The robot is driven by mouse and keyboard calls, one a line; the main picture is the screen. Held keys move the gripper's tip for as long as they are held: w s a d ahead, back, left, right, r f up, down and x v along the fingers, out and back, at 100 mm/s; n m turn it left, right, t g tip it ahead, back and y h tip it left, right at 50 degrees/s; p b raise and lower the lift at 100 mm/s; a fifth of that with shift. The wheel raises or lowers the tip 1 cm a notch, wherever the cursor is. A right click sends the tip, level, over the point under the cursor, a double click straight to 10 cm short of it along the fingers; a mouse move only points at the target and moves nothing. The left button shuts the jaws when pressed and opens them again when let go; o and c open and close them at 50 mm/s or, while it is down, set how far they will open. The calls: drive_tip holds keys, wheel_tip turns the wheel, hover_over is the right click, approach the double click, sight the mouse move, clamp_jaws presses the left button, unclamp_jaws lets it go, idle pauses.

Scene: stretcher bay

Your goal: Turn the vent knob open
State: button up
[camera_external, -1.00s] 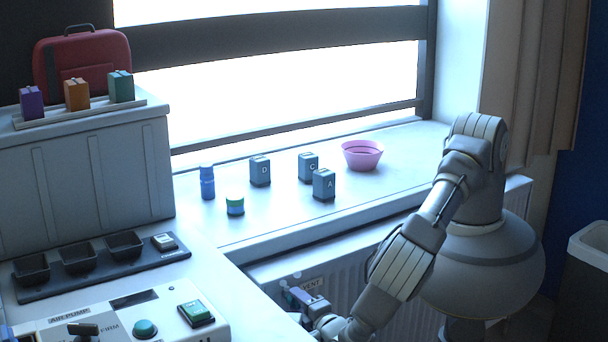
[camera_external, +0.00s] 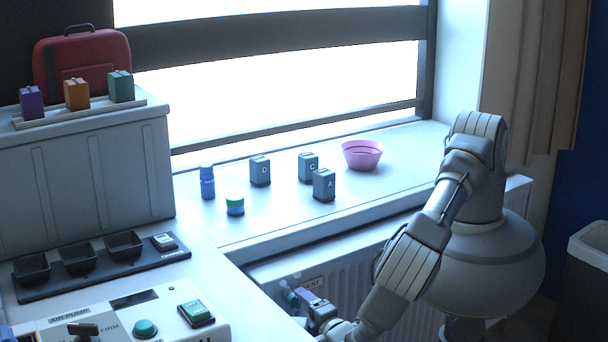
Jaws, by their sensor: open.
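The knob's turned position is too small to tell, and the counter edge hides what lies below.
The white counter with the air pump panel (camera_external: 150,310) stands close on the left. The window sill (camera_external: 270,222) above holds lettered blocks, a blue bottle (camera_external: 207,182), a green-lidded jar (camera_external: 235,206) and a pink bowl (camera_external: 362,155). The radiator (camera_external: 345,270) runs behind my arm.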

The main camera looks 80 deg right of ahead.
drive_tip(key=v, duration=0.5)
drive_tip(key=shift+s+a, duration=0.25)
drive_tip(key=shift+s, duration=0.05)
